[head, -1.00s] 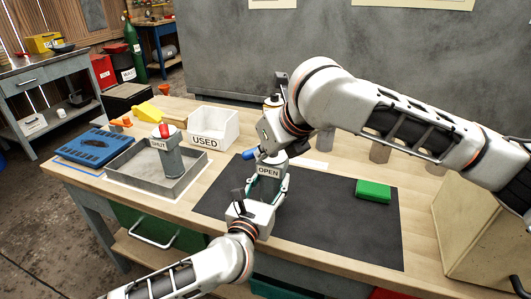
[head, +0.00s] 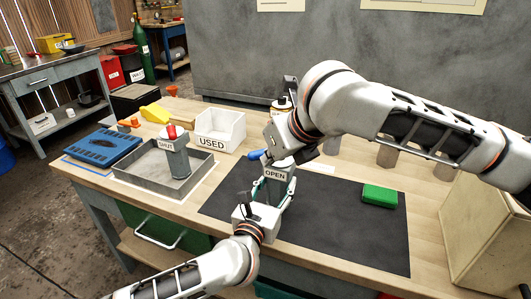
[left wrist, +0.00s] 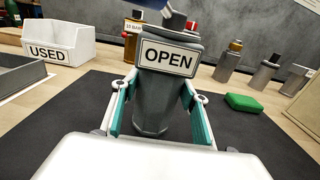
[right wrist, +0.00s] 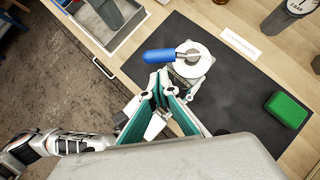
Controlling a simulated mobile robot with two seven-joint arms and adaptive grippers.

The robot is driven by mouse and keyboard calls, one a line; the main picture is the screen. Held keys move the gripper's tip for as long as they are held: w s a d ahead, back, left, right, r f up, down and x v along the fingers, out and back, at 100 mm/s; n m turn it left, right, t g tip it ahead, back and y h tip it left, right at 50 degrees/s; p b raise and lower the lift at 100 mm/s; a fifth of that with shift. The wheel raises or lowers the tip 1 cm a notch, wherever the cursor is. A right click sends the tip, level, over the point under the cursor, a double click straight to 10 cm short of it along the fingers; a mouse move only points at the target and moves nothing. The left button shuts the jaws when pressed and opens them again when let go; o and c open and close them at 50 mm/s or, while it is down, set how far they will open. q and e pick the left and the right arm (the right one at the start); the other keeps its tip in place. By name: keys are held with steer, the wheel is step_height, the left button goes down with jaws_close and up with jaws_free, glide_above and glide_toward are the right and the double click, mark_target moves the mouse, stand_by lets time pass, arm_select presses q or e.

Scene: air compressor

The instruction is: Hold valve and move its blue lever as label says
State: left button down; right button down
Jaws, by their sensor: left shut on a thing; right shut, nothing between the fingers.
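The grey valve (head: 277,188) stands upright on the dark mat, with an "OPEN" label (left wrist: 168,58) on its front. My left gripper (left wrist: 158,118) is shut around its body, one green-padded finger on each side. The blue lever (right wrist: 165,55) on top of the valve points left in the right wrist view. Its tip also shows in the head view (head: 256,154), left of the valve top. My right gripper (right wrist: 162,88) is shut and empty, its fingertips close to the lever and valve top. I cannot tell whether they touch the lever. The right hand partly hides the valve top in the head view.
A second valve (head: 175,160) labelled "SHUT", with a red top, stands in a grey tray (head: 140,180) at left. A white "USED" bin (head: 220,128) is behind. A green block (head: 380,196) lies on the mat's right (head: 340,230). Several grey cylinders stand behind.

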steer(key=v, duration=1.1)
steer(key=shift+s+a+f, duration=0.2)
steer(key=shift+s+a, duration=0.05)
steer(key=shift+s, duration=0.15)
arm_select(q)
steer(key=c, duration=1.1)
jaws_free()
steer(key=shift+o, duration=0.2)
steer(key=shift+a, duration=0.1)
